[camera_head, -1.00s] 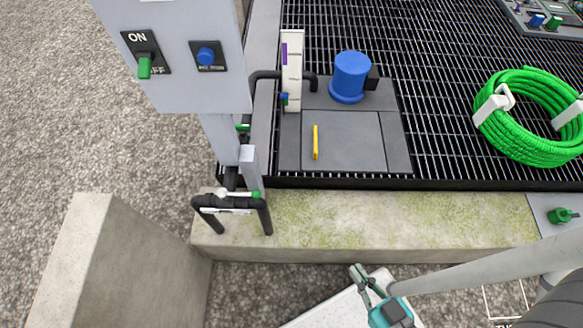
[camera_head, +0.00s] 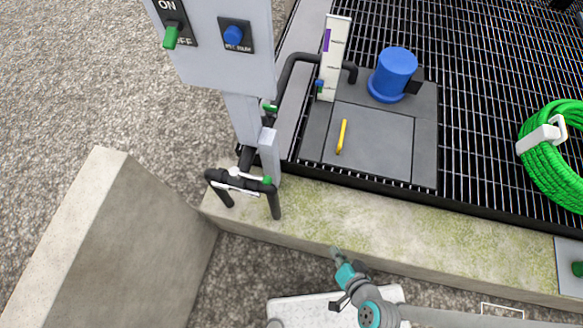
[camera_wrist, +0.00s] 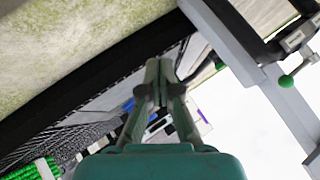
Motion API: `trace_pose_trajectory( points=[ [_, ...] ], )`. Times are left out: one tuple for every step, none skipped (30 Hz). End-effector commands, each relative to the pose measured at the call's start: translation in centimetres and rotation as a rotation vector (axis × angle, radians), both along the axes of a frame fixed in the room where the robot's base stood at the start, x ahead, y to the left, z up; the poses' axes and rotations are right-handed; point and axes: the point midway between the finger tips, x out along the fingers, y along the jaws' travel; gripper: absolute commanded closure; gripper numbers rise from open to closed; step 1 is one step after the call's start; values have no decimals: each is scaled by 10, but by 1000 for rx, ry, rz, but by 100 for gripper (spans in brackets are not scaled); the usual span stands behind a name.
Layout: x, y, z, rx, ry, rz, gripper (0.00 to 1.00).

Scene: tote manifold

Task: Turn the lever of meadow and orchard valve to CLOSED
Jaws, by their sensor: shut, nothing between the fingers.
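A black pipe manifold (camera_head: 240,185) with white fittings stands on the low concrete wall at the foot of a grey post. Small green parts show on it (camera_head: 266,181) and higher on the post (camera_head: 270,107). I cannot read a label, so I cannot tell which is the meadow and orchard valve lever. In the wrist view a green ball (camera_wrist: 286,82) sits beside grey fittings at the right. My gripper (camera_head: 336,253) is right of and nearer than the manifold, apart from it. In the wrist view its fingers (camera_wrist: 159,68) are together and empty.
A grey control box (camera_head: 215,45) with a green switch and blue knob tops the post. Behind the mossy wall (camera_head: 370,225) lie a grating with a blue cylinder (camera_head: 395,72), a yellow handle (camera_head: 341,136) and a green hose coil (camera_head: 555,160). A concrete block (camera_head: 85,240) stands left.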

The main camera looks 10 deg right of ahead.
Motion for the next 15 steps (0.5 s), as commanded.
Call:
trace_pose_trajectory(
  points=[
    [16,6,-10,54,23,6,100],
    [24,11,-16,90,42,11,100],
    [34,17,-23,137,65,21,100],
    [41,22,-27,173,82,30,100],
    [49,27,-30,208,98,39,100],
    [60,34,-34,255,119,53,100],
    [68,38,-36,291,133,65,100],
    [76,43,-37,325,147,78,100],
    [87,49,-38,372,166,97,100],
    [95,53,-38,407,178,112,100],
    [103,57,-37,440,191,128,100],
    [114,62,-35,486,206,151,100],
    [122,66,-33,520,217,170,100],
    [131,69,-29,552,228,189,100],
    [142,73,-24,596,240,216,100]
  ],
)
